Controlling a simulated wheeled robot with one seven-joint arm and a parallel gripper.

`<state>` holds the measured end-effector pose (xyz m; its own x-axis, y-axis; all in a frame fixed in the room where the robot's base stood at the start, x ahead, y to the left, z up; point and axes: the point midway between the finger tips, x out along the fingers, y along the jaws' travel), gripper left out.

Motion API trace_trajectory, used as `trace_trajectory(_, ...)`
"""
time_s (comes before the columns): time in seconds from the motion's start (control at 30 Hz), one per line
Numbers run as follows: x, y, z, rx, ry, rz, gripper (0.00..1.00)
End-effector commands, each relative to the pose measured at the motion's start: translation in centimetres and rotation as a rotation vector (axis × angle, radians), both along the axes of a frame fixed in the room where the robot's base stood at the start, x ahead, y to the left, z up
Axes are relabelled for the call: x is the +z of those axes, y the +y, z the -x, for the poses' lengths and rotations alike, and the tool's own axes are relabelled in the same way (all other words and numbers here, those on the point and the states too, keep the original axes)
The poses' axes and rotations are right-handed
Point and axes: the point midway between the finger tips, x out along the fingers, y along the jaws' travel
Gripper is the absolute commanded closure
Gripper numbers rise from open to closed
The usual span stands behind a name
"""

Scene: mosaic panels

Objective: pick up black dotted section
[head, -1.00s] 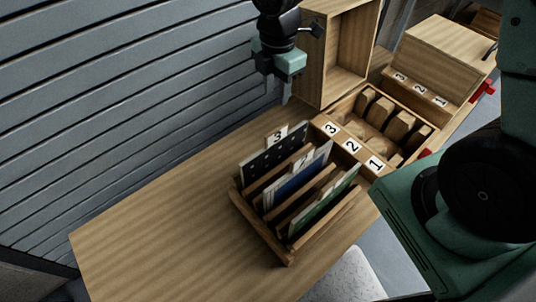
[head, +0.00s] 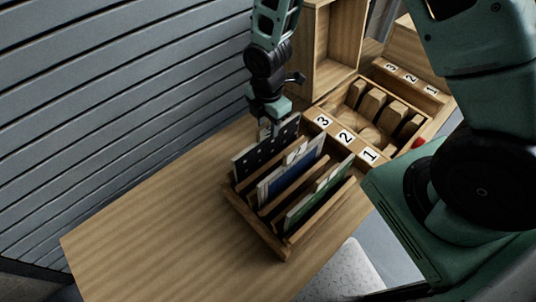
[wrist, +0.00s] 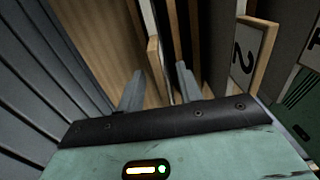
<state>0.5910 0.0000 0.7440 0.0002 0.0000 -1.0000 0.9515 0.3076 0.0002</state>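The black dotted section (head: 262,152) stands on edge in the back-left slot of the wooden rack (head: 262,238). White dots cover its dark face. My gripper (head: 268,131) is at its top edge, pointing down, and hides the number 3 tag there. In the wrist view my gripper's (wrist: 160,82) two fingers are apart, with a thin tag or panel edge (wrist: 155,70) showing edge-on between them. I see no finger closed on it.
A blue section (head: 290,180) and a green section (head: 318,198) stand in the rack's other slots. A numbered wooden tray (head: 345,137) and an open wooden box (head: 335,45) are behind. The slatted wall (head: 110,110) is left. The table's (head: 150,235) front left is clear.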

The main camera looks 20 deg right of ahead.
Motion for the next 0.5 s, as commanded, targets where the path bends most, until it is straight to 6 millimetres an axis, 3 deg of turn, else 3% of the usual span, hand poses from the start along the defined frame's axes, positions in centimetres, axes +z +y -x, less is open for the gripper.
trace_trajectory(0.2,-2.7,0.0,0.1,0.001,0.002,0.001,0.65)
trace_trajectory(0.47,-2.9,0.0,0.1,0.001,0.0,0.0,0.65)
trace_trajectory(0.5,-2.9,0.0,0.1,0.001,0.0,0.0,0.73)
